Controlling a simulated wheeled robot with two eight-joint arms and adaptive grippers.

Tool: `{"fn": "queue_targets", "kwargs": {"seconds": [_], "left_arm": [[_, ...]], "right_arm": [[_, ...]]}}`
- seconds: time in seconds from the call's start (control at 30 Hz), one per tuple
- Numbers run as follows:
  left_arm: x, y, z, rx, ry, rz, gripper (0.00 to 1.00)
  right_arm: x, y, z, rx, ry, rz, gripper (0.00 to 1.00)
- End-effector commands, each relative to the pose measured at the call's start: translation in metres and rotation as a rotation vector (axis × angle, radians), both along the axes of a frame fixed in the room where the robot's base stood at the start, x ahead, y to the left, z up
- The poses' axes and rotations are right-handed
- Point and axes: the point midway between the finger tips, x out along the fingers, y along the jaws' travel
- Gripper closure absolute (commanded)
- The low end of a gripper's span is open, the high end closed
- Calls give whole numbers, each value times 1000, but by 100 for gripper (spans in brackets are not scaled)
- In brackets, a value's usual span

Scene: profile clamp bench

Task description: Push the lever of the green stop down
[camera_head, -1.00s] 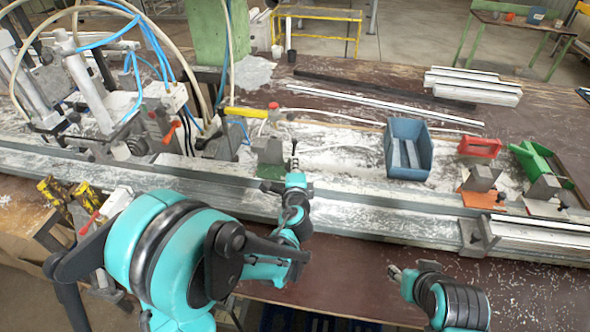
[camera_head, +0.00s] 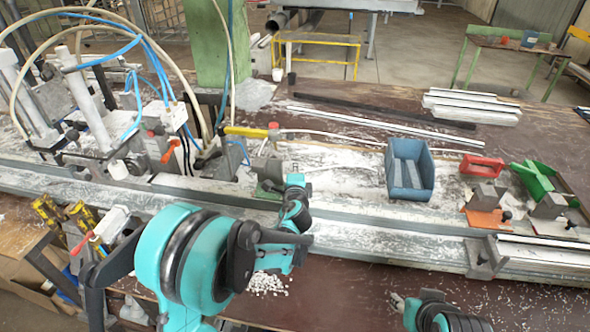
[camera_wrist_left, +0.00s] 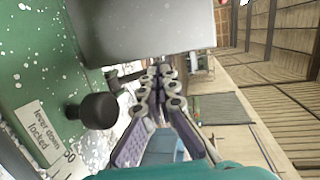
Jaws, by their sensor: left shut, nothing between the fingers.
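The green stop (camera_head: 268,188) sits on the long metal rail, with a grey block (camera_head: 270,168) on its green base. A black knob (camera_wrist_left: 98,110) sticks out beside the label. A dark rod (camera_wrist_left: 125,77), perhaps the lever, runs by the block toward my fingertips. My left gripper (camera_wrist_left: 163,70) is shut and empty, close beside the grey block; contact is unclear. In the head view my left arm partly covers the stop. My right gripper (camera_head: 397,301) is at the bottom, small and unclear.
A blue bin (camera_head: 410,172) stands on the bench to the right. Clamps with hoses (camera_head: 130,150) crowd the left.

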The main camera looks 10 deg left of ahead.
Motion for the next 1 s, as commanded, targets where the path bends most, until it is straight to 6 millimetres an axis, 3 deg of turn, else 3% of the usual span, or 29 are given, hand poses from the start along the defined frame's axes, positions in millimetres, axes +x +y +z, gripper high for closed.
{"fn": "queue_targets", "kwargs": {"seconds": [0.67,1.0], "left_arm": [[7,0,1,-1,107,0,100],[16,0,3,-3,259,0,100]], "right_arm": [[0,0,16,0,0,0,59],[0,0,39,0,0,0,59]]}}
